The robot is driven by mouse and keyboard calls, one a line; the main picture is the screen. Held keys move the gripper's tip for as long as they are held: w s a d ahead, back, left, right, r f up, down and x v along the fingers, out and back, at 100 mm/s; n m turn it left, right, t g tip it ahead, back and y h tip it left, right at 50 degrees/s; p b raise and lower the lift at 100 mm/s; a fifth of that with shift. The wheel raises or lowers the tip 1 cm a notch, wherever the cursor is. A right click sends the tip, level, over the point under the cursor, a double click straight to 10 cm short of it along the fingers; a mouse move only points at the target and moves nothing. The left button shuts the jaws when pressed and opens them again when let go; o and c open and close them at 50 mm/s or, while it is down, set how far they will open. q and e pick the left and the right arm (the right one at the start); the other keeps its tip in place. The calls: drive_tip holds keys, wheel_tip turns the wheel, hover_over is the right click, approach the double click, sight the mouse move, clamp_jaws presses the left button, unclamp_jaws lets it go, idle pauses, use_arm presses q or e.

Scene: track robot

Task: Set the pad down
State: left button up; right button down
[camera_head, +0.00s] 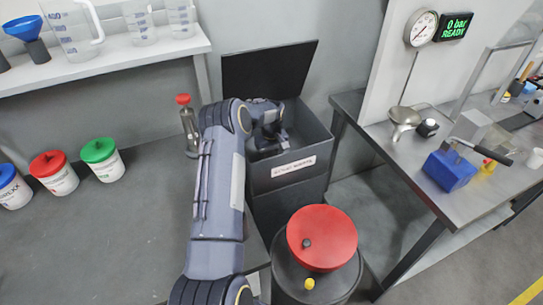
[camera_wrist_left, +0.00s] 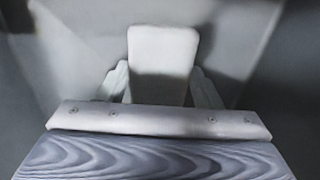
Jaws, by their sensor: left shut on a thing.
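My left arm reaches over the open dark grey bin (camera_head: 322,150), and my left gripper (camera_head: 272,138) is inside its mouth. In the left wrist view my left gripper (camera_wrist_left: 163,88) is shut on a pale, flat pad (camera_wrist_left: 163,52) with rounded corners, one finger on each side. Grey surfaces, apparently the bin's inside, lie beyond the pad, and I cannot tell whether the pad touches them. In the head view my own wrist hides the pad. My right gripper is not in view.
The bin's black lid (camera_head: 268,72) stands open behind. A drum with a red lid (camera_head: 322,237) stands in front. A bench (camera_head: 120,225) with capped tubs (camera_head: 103,160) is left; another bench (camera_head: 395,160) with tools is right.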

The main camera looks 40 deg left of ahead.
use_arm(q)
drive_tip(key=shift+f, duration=0.15)
drive_tip(key=o, duration=0.9)
